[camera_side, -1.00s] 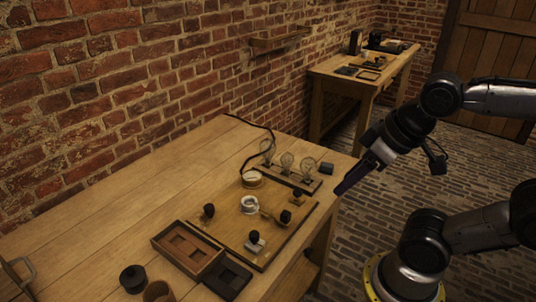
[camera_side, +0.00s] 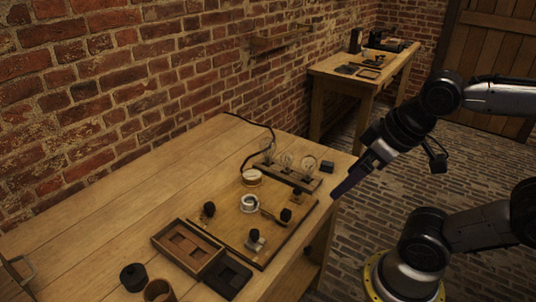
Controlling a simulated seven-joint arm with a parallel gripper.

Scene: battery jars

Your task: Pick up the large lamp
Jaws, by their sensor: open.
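Three clear glass lamps stand upright in a row on a dark wooden strip (camera_side: 296,180) near the table's right end: a left lamp (camera_side: 268,145), a middle lamp (camera_side: 287,160) and a right lamp (camera_side: 308,164). The right one looks slightly larger, but I cannot tell for sure. My gripper (camera_side: 338,194) is open and empty. It hangs just off the table's right edge, to the right of the lamps and apart from them.
A wooden board (camera_side: 235,236) with a white dial, a coil and black knobs lies before the lamps. A small dark block (camera_side: 327,167) sits near the right lamp. A brown tray (camera_side: 188,248) and black tray (camera_side: 228,278) lie nearer. A cable (camera_side: 256,150) runs behind.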

